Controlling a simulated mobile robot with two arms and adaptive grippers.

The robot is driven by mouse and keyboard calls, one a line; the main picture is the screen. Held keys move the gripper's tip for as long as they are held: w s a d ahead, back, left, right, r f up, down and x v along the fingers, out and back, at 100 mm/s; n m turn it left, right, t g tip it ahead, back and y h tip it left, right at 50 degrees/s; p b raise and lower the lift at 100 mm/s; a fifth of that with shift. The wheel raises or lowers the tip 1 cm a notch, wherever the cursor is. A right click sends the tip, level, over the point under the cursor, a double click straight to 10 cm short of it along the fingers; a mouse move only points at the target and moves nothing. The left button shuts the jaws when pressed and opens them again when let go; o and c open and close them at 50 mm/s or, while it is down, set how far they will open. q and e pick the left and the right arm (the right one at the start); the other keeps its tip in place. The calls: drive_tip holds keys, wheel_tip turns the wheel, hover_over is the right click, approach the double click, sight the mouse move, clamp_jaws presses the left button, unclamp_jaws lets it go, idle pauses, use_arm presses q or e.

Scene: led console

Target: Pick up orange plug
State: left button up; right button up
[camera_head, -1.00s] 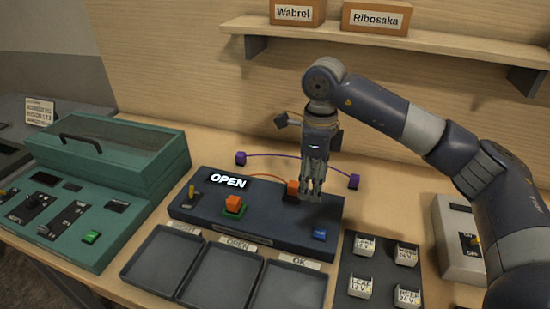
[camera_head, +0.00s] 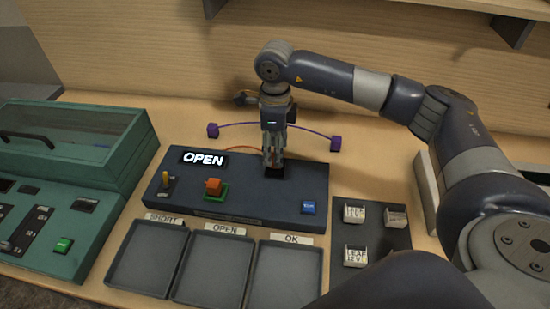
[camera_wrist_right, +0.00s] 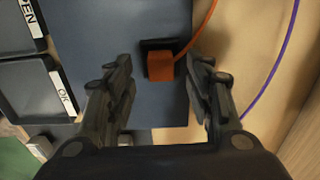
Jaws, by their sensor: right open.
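One orange plug (camera_wrist_right: 160,66) sits at a black socket on the dark console (camera_head: 236,202), with an orange cable (camera_wrist_right: 205,27) running from it. In the wrist view it lies between the spread fingers of my right gripper (camera_wrist_right: 159,72), with gaps on both sides. In the head view my right gripper (camera_head: 273,163) points down over the black socket (camera_head: 275,171) and hides this plug. A second orange plug (camera_head: 213,187) sits on a green socket (camera_head: 216,192) to the left. My left gripper is not in view.
Three grey trays marked SHORT (camera_head: 148,258), OPEN (camera_head: 212,268) and OK (camera_head: 284,275) lie before the console. A purple cable (camera_head: 275,123) with purple ends lies behind. A teal case (camera_head: 85,145) stands left; a dark plate with white labelled blocks (camera_head: 355,213) stands right.

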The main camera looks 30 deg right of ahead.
wheel_tip(320, 180, down, 3)
drive_tip(key=shift+p, duration=0.6)
drive_tip(key=shift+d+f, duration=0.1)
drive_tip(key=shift+f, duration=0.1)
drive_tip(key=c, duration=0.8)
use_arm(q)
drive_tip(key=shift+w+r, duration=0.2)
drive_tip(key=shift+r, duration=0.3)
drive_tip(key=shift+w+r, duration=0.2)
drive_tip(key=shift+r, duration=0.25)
use_arm(e)
drive_tip(key=c, duration=0.3)
drive_tip(key=shift+c, duration=0.2)
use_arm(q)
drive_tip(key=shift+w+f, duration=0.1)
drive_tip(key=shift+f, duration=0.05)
use_arm(e)
drive_tip(key=shift+r, duration=0.15)
